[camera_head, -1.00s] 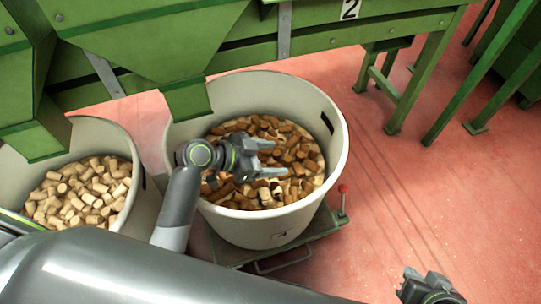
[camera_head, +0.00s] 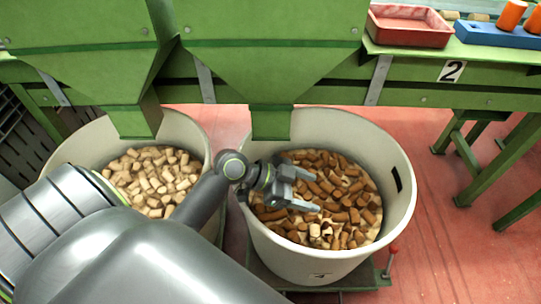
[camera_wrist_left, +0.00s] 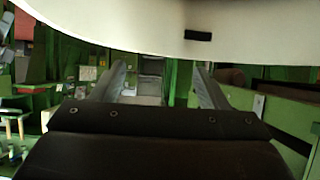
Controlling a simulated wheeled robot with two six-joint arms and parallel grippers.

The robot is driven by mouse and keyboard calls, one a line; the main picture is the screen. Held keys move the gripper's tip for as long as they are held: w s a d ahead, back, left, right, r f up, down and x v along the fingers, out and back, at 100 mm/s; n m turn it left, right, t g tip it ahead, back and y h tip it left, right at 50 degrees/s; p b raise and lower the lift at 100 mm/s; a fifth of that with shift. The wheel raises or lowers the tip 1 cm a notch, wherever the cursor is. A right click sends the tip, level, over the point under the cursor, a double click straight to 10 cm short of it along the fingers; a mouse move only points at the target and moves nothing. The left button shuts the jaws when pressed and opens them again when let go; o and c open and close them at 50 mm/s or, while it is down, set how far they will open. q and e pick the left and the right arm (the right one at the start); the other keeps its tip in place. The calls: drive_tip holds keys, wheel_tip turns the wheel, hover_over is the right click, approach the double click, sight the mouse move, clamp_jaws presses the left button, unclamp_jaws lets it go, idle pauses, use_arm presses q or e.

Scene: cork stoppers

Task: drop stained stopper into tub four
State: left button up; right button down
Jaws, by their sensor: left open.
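The white tub marked 4 (camera_head: 275,249) stands at the middle right, holding many brown and some paler stoppers. My left gripper (camera_head: 314,192) is over the inside of this tub, its two fingers apart and pointing right. In the left wrist view the fingers (camera_wrist_left: 160,82) are spread with nothing visible between them. A pale wall with a dark slot (camera_wrist_left: 198,35) crosses the top of that view. I cannot single out the stained stopper among the stoppers in the tub (camera_head: 345,190). My right gripper is not in view.
A second white tub (camera_head: 191,128) with pale stoppers stands left, partly hidden by my arm. Green chutes (camera_head: 275,60) hang over both tubs. A red tray (camera_head: 409,27) and a blue block (camera_head: 495,35) with orange stoppers sit on the green bench.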

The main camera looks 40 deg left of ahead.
use_arm(q)
drive_tip(key=p+v, duration=0.1)
drive_tip(key=v, duration=0.8)
drive_tip(key=shift+s+a+r, duration=0.2)
drive_tip(key=shift+a+r, duration=0.05)
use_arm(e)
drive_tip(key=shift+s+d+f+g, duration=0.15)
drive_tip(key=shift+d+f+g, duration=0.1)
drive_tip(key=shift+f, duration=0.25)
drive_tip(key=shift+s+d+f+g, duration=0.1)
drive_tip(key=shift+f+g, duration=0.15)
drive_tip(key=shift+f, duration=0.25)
use_arm(q)
drive_tip(key=shift+p, duration=0.3)
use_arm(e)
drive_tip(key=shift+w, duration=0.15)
